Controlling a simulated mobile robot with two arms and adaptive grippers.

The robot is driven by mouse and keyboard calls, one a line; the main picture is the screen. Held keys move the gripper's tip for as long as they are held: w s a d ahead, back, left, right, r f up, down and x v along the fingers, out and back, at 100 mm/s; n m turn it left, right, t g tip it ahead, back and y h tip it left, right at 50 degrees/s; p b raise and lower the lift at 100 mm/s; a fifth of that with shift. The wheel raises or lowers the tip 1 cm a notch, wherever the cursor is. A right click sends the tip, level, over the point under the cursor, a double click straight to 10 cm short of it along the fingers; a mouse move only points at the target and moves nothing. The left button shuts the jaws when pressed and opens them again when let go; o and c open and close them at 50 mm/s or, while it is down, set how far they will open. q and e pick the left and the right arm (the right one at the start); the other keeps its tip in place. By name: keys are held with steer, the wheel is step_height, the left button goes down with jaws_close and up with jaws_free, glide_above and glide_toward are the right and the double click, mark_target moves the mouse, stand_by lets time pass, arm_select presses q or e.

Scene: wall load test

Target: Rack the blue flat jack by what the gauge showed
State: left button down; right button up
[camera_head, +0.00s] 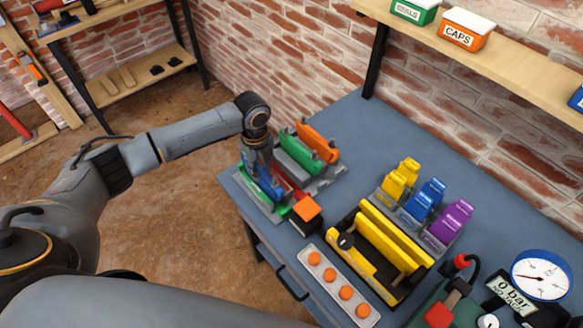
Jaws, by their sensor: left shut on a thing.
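The blue flat jack (269,187) is at the left end of the bench, low over or in the grey rack (310,186); I cannot tell whether it is seated. My left gripper (262,172) points down and is shut on it, hiding part of it. A green strip (278,214) shows at the rack's front and a red part (287,180) shows behind the blue jack. A green jack (300,153) and an orange jack (318,142) stand upright farther back in the rack. The gauge (541,274) is at right; its display (512,297) reads "0 bar NO JACK". My right gripper is not in view.
An orange-topped black block (305,212) stands close to the rack. A yellow-and-black device (380,250), a strip with orange buttons (338,284) and yellow, blue and purple clips (422,205) occupy the bench (365,135). A shelf (490,62) overhangs the back. The bench's back left is clear.

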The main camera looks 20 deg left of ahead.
mark_target(261, 170)
arm_select(q)
steer(key=c, duration=0.7)
jaws_free()
steer(key=shift+c, duration=0.2)
steer(key=shift+r, duration=0.1)
step_height(261, 170, up, 8)
steer(key=p, duration=0.8)
stand_by(0.4)
stand_by(0.5)
